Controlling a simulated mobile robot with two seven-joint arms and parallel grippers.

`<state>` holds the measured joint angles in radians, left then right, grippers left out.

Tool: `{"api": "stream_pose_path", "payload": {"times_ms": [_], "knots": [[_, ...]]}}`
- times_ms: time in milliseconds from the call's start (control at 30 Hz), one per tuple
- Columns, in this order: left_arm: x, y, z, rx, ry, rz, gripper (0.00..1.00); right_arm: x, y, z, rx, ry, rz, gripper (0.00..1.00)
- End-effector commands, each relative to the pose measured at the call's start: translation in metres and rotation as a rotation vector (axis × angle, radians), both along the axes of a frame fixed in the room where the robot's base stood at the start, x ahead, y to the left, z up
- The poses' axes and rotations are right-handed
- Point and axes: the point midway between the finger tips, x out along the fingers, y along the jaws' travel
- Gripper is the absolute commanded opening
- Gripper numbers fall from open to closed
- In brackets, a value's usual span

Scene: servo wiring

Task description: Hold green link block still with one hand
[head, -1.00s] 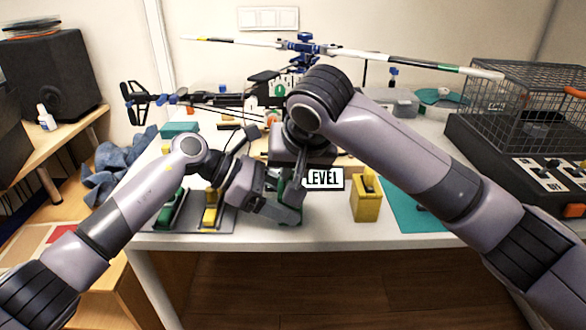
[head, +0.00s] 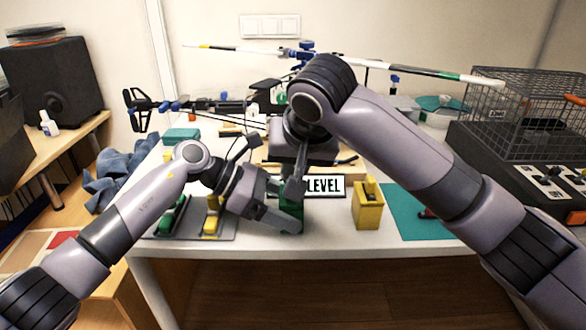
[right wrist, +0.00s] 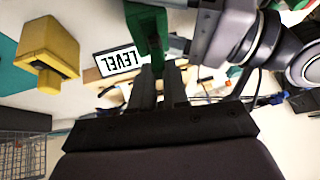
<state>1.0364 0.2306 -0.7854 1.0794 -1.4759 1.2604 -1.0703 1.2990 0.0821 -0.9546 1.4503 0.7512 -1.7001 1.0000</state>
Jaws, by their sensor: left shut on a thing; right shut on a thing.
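The green link block (head: 291,222) stands near the front edge of the white table, partly hidden by my grippers. My left gripper (head: 287,220) is shut on its body from the left. My right gripper (head: 293,190) comes down from above and is shut on the block's narrow upper part. In the right wrist view the green block (right wrist: 146,22) shows at the top, with its narrow end by the tips of my right gripper (right wrist: 162,70). My left gripper (right wrist: 204,28) shows at its right there. The exact finger contact is partly hidden.
A yellow block (head: 367,209) stands right of the green one, beside a teal mat (head: 415,215). A LEVEL sign (head: 326,186) is close behind. A grey tray (head: 222,232) with green and yellow pieces lies left. A model helicopter (head: 235,107) stands behind; a wire cage (head: 520,110) is right.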

Motion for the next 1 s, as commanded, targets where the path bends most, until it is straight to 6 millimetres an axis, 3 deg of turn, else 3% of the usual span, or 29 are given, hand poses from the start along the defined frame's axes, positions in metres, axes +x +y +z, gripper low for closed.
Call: {"api": "stream_pose_path", "payload": {"times_ms": [667, 1000], "knots": [[-0.001, 0.000, -0.001, 0.001, 0.002, -0.002, 0.45, 0.000, 0.000, 0.012, 0.000, -0.001, -0.002, 0.00], [-0.001, 0.000, -0.001, 0.001, 0.002, -0.002, 0.45, 0.000, 0.000, 0.028, 0.001, 0.000, -0.001, 0.00]]}}
